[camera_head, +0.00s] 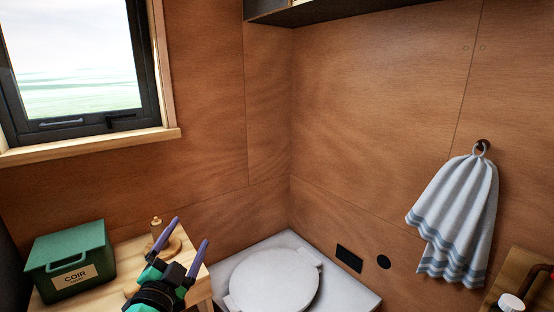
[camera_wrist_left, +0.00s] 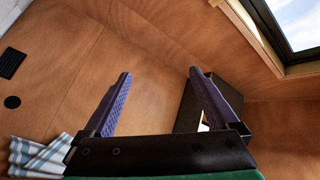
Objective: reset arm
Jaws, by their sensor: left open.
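My left gripper (camera_head: 184,237) comes in at the lower left of the head view, in front of a small wooden table. Its two purple fingers are spread apart with nothing between them. The fingers also show open and empty in the left wrist view (camera_wrist_left: 160,92), with the wood-panelled wall beyond. My right gripper is not in view.
A green COIR box (camera_head: 68,250) and a small wooden object (camera_head: 157,230) stand on the wooden table (camera_head: 128,245). A white toilet (camera_head: 273,281) sits in the corner. A striped towel (camera_head: 460,215) hangs right. A dark-framed window (camera_head: 75,60) is upper left.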

